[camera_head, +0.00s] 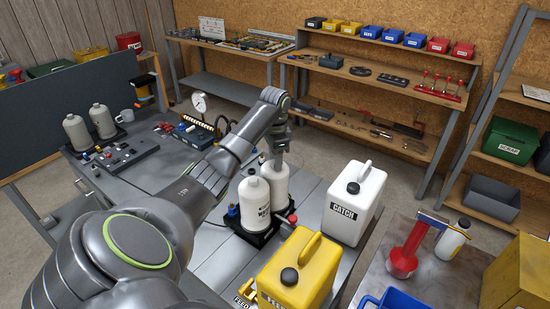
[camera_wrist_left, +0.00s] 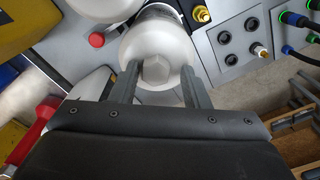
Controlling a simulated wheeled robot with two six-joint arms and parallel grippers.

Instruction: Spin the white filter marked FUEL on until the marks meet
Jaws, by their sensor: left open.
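Two white filters stand close together on a black base on the grey bench. My left gripper (camera_head: 278,150) points down over the rear filter. In the left wrist view, its open fingers (camera_wrist_left: 160,70) stand on either side of a white filter's hex top (camera_wrist_left: 155,69). Whether they touch it is unclear. My right gripper is out of view.
A white CATCH jug (camera_head: 353,205) and a yellow FEED jug (camera_head: 300,270) stand right and in front of the filters. A red knob (camera_head: 292,219) is close by. Two more white bottles (camera_head: 76,133) stand at the bench's left. A gauge (camera_head: 199,104) stands behind my arm.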

